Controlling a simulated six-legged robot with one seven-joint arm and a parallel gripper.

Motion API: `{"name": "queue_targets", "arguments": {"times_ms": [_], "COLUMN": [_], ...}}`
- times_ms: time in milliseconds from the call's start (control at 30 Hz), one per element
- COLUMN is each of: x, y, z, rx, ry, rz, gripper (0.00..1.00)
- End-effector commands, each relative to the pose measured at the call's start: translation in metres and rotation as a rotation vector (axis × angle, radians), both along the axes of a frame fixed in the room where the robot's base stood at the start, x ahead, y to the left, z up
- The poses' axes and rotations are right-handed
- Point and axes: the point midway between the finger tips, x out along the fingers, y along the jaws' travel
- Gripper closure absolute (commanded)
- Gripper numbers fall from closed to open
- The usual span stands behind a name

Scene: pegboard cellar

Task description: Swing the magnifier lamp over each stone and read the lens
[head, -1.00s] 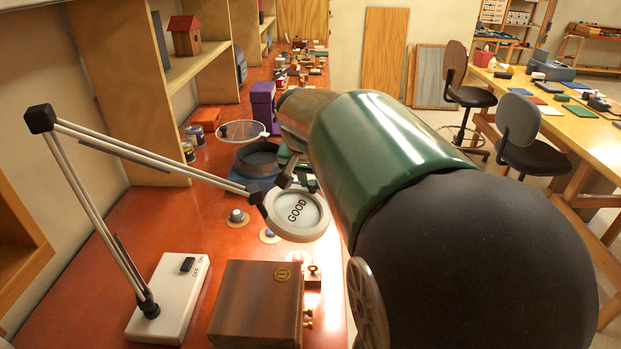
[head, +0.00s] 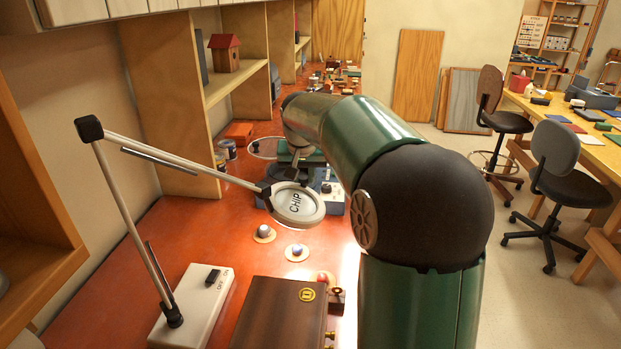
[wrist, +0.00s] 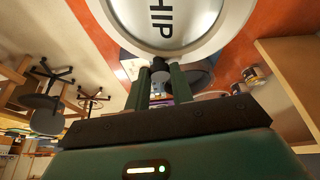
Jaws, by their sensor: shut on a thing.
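The magnifier lamp's round pale head (head: 298,205) hangs over the red bench, and its lens reads "CHIP". Its jointed arm rises from a white switch base (head: 192,305). A stone on a pale disc (head: 264,232) sits left of and below the lens in the head view. A second stone (head: 297,249) sits nearer, and a reddish one (head: 323,277) is brightly lit. My gripper (wrist: 163,80) is shut on a dark part at the lamp head's edge; the lens fills the top of the wrist view. In the head view the lamp head partly hides the gripper.
A brown wooden case (head: 280,312) lies at the bench's near edge beside a small stamp-like piece (head: 336,298). Cans (head: 227,150) and shelves (head: 232,75) line the left. Chairs (head: 560,165) stand on the floor at right. Bench between base and stones is clear.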

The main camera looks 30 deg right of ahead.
Motion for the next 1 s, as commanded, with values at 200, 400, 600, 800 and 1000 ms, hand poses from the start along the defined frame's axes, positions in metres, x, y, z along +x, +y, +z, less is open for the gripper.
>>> {"name": "queue_targets", "arguments": {"times_ms": [200, 400, 600, 800, 1000], "x": [0.000, 0.000, -0.005, -0.030, -0.065], "y": [0.001, 0.000, -0.001, -0.009, -0.016], "z": [0.002, 0.001, 0.001, 0.002, 0.002], "rx": [-0.002, -0.001, 0.000, -0.001, -0.001], "ry": [-0.004, -0.003, -0.002, -0.002, -0.002], "rz": [0.001, 0.000, -0.013, -0.077, -0.170], "gripper": [0.69, 0.68, 0.68, 0.68, 0.68]}}
